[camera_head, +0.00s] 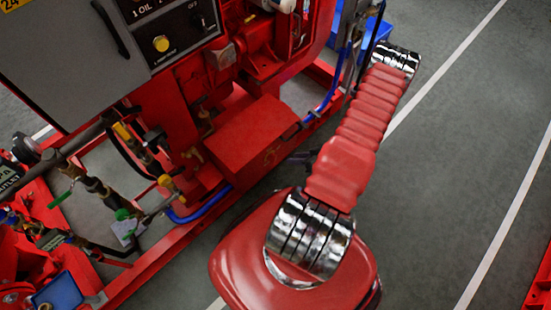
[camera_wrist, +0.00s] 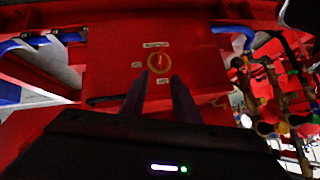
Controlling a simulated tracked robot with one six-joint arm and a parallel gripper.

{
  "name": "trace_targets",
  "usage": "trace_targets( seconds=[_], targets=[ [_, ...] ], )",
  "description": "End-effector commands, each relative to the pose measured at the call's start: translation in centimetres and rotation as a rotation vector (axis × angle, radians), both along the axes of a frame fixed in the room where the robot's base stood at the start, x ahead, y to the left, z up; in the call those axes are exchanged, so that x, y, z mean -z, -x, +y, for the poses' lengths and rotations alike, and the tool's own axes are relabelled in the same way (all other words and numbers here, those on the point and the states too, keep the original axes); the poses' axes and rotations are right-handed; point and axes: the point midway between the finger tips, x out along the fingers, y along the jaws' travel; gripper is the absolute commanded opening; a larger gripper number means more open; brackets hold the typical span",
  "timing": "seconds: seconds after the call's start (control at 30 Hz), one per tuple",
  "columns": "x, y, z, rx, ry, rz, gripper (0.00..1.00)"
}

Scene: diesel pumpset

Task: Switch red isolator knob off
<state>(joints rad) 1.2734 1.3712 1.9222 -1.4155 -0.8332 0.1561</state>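The red isolator knob (camera_wrist: 159,62) sits on a round yellow plate on a red panel, with small white labels around it. In the wrist view my gripper (camera_wrist: 160,77) points at the knob with its two dark fingers apart and nothing between them. The fingertips appear just below the knob in the picture; I cannot tell how far they are from it. In the head view the red box (camera_head: 250,135) stands on the pumpset, and a small yellow mark shows on its near face. My gripper is mostly hidden behind my red arm there.
A grey control panel with a yellow button (camera_head: 161,44) is at upper left. Blue hoses (camera_head: 200,207) and valves with yellow and green handles (camera_head: 125,213) lie left of the box. Grey floor with white lines is open on the right.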

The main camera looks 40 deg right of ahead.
Motion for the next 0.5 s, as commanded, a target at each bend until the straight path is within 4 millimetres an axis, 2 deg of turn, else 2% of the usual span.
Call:
trace_targets(
  seconds=[0.27,0.5],
  targets=[
    [0.4,-0.4,0.1,0.000,0.000,0.001,0.28],
    [2.2,-2.2,0.8,-0.003,-0.001,0.001,0.28]
  ],
)
